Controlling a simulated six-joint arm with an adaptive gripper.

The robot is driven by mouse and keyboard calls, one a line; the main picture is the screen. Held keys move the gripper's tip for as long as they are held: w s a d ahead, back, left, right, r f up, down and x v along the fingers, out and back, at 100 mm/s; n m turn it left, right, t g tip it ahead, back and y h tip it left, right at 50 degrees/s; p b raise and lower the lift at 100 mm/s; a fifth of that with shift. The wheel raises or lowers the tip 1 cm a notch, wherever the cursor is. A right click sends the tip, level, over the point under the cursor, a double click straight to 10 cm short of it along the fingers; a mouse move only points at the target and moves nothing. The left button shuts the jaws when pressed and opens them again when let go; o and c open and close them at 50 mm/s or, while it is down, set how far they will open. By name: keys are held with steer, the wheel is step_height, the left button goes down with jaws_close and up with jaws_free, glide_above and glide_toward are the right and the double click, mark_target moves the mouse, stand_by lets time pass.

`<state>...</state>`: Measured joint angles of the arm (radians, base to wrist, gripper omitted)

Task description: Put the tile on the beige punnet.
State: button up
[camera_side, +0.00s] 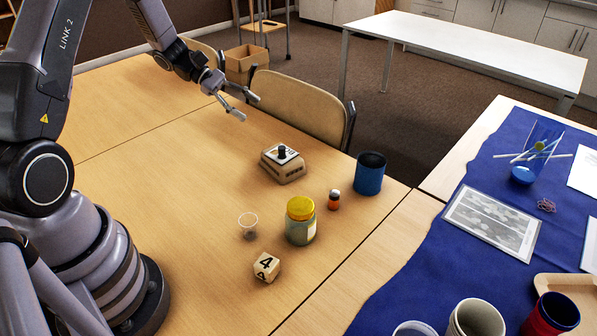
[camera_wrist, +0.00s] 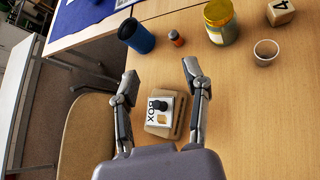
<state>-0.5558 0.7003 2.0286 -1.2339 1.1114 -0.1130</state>
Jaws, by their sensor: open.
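The tile (camera_side: 273,156) is a white square with a dark round knob on top. In the wrist view the tile (camera_wrist: 153,117) shows the word BOX and a small picture. It lies on top of the beige punnet (camera_side: 289,177), a low box whose edges also show around the tile in the wrist view (camera_wrist: 160,131). The tile hides the punnet's inside. My gripper (camera_side: 250,109) is open and empty, raised above the table and to the upper left of the punnet, apart from both. In the wrist view its fingers (camera_wrist: 160,69) are spread wide.
A blue cup (camera_side: 369,176), a small orange bottle (camera_side: 334,200), a yellow-lidded jar (camera_side: 300,224), a clear cup (camera_side: 248,225) and a cube marked 4 (camera_side: 266,267) stand nearby. A chair (camera_side: 295,105) is at the table's far edge. The table's left part is clear.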

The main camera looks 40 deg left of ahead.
steer(key=s+d+r+m+g+y, duration=0.2)
steer(key=s+d+r+m, duration=0.2)
steer(key=s+r+m, duration=0.25)
steer(key=s+d+r+m+g+y, duration=0.1)
steer(key=s+d+r+m+y, duration=0.2)
steer(key=s+d+r+m, duration=0.25)
steer(key=s+a+r+m+t+y, duration=0.1)
steer(key=s+r+m+y, duration=0.1)
steer(key=s, duration=0.4)
steer(key=s+a+r+m+t+y, duration=0.2)
steer(key=s+r+m+y, duration=0.1)
steer(key=s, duration=0.4)
steer(key=shift+s+a+r+m+t, duration=0.3)
steer(key=shift+r+m, duration=0.45)
steer(key=shift+m, duration=0.35)
